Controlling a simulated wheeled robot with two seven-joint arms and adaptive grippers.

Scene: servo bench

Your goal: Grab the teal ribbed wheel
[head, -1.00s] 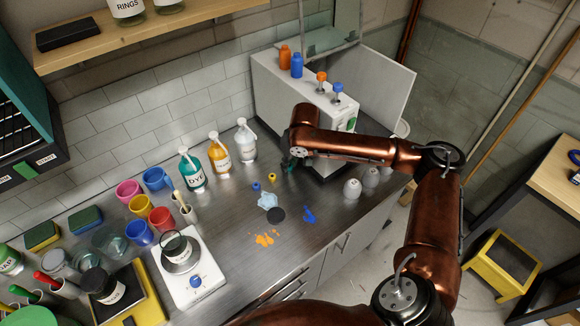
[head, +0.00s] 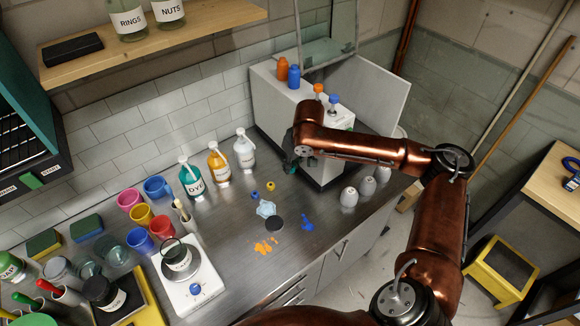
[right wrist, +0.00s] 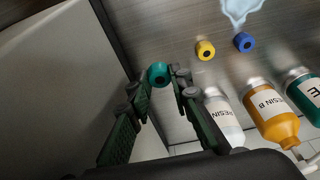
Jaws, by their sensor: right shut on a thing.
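The teal ribbed wheel (right wrist: 158,74) is between the fingertips of my right gripper (right wrist: 160,82) in the right wrist view, and the gripper is shut on it. In the head view my right gripper (head: 291,166) is low at the front left foot of the white machine, and the wheel is hard to make out there. I cannot tell whether the wheel touches the bench. A yellow wheel (right wrist: 205,50) and a blue wheel (right wrist: 244,42) lie apart from it on the bench; they also show in the head view, yellow (head: 271,185) and blue (head: 255,194). My left gripper is not in view.
The white machine (head: 276,112) stands beside my right gripper. Dye and resin bottles (head: 218,164) line the wall to the left. Pale cones (head: 349,197) stand at the right edge.

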